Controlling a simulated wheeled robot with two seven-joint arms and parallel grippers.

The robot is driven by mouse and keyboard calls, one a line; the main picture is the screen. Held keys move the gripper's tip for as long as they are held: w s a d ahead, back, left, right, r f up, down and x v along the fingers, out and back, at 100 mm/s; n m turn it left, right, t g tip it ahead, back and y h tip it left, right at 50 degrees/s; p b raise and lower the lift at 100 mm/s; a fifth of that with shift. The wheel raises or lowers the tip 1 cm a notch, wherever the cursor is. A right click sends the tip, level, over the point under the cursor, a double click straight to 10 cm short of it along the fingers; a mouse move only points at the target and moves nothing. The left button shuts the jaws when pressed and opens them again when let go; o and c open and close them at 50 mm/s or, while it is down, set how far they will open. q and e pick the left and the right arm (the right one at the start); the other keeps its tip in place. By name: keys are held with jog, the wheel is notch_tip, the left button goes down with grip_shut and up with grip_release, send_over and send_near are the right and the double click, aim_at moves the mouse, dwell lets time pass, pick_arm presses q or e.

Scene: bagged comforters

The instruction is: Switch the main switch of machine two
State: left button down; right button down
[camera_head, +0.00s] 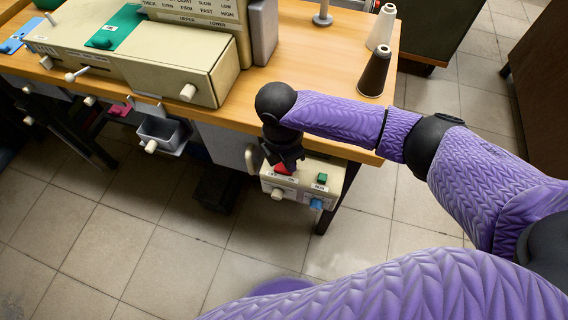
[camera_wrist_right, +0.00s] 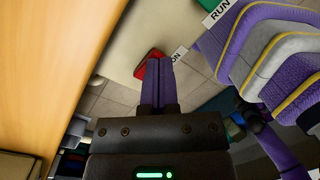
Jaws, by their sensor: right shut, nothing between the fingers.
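A beige switch box (camera_head: 304,184) hangs under the front edge of the table. It carries a red switch (camera_head: 281,169), partly hidden by my right gripper, and a green RUN button (camera_head: 322,178). My right gripper (camera_head: 285,163) points down at the red switch from above. In the right wrist view the fingers (camera_wrist_right: 159,62) are shut and empty. Their tips are at the lower edge of the red switch (camera_wrist_right: 149,61), beside its ON label (camera_wrist_right: 178,54). I cannot tell whether they touch it. My left gripper is not in view.
The sewing machine (camera_head: 140,50) stands on the wooden table (camera_head: 310,65) at the left. Two thread cones, one white (camera_head: 382,27) and one dark (camera_head: 375,72), stand at the table's right side. A white knob (camera_head: 277,194) and a blue knob (camera_head: 316,203) stick out from the box. Tiled floor (camera_head: 150,235) is open in front.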

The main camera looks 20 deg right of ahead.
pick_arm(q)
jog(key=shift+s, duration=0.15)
